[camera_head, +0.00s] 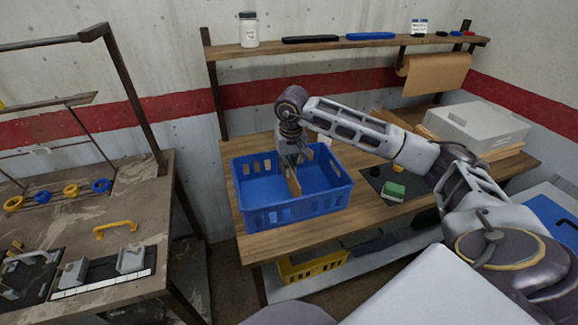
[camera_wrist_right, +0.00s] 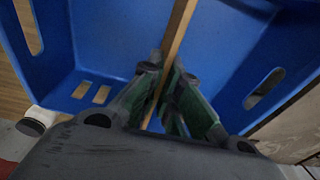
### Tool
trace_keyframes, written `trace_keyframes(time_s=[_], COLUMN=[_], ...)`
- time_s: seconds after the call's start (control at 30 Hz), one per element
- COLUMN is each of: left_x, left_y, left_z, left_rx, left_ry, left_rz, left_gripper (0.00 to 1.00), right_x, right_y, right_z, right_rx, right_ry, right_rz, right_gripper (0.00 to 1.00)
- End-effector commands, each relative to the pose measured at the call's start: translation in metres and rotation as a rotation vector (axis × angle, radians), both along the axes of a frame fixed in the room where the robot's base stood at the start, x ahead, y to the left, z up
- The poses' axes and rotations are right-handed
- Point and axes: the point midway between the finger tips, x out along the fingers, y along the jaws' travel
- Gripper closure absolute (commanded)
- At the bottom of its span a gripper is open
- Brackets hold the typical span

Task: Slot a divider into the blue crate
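The blue crate (camera_head: 254,191) stands on the wooden workbench in the head view, and its inner wall fills much of the right wrist view (camera_wrist_right: 110,35). A thin wooden divider (camera_head: 293,184) stands upright inside the crate. My right gripper (camera_head: 294,160) points down over the crate. In the right wrist view its green-padded fingers (camera_wrist_right: 165,98) lie on both sides of the divider (camera_wrist_right: 176,38), close against it. The divider's lower edge is hidden, so I cannot tell whether it sits in a slot. My left gripper is not in view.
A dark mat with a green block (camera_head: 393,190) lies right of the crate. A grey bin (camera_head: 475,128) stands at the bench's right end. A shelf (camera_head: 340,44) with a white jar (camera_head: 249,30) is above. A yellow crate (camera_head: 312,265) sits below.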

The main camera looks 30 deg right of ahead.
Motion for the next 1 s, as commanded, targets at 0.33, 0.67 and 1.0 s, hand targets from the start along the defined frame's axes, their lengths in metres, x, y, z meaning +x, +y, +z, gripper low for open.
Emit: trace_keyframes(time_s=[0.33,0.67,1.0], left_x=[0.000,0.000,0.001], left_y=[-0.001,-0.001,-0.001], left_z=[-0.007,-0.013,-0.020], left_rx=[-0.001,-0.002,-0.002], left_ry=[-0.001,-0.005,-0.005], left_rz=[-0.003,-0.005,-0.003], left_gripper=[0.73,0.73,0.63], right_x=[0.000,0.000,0.000], right_y=[0.000,0.000,0.000], right_z=[-0.009,-0.018,-0.026], right_rx=[-0.001,-0.001,0.000], right_ry=[0.000,0.000,0.000], right_rz=[0.000,0.000,-0.001], right_gripper=[1.00,1.00,1.00])
